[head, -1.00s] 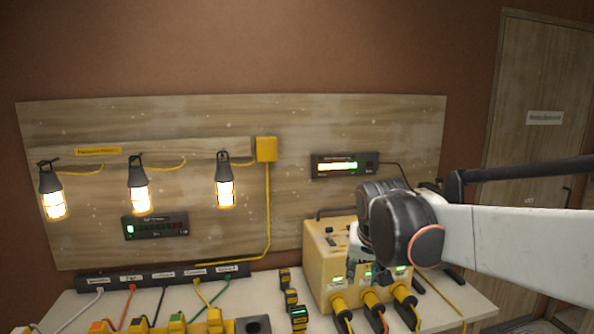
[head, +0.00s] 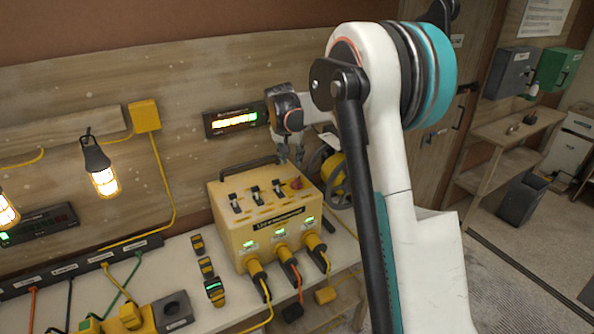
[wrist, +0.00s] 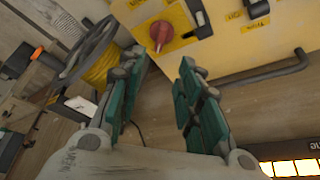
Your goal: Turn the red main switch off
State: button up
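The red main switch (head: 296,183) is a small red rotary knob at the right end of the top of the yellow power box (head: 232,240). In the wrist view the red knob (wrist: 160,33) sits on a yellow plate, ahead of the fingers and near the top of the picture. My gripper (head: 291,160) is just above and behind the knob in the head view. In the wrist view my gripper (wrist: 160,75) has its two green-padded fingers apart, with nothing between them. The fingers do not touch the knob.
Black toggle switches (head: 255,194) stand left of the knob on the box top. A black handle (wrist: 270,72) runs along the box's back edge. A yellow cable reel (head: 334,178) is right of the box. Plugs and cables (head: 285,262) hang at its front.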

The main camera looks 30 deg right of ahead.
aim_at(296, 179)
jog(key=x, duration=1.3)
jog(key=shift+f, duration=0.1)
grip_shut()
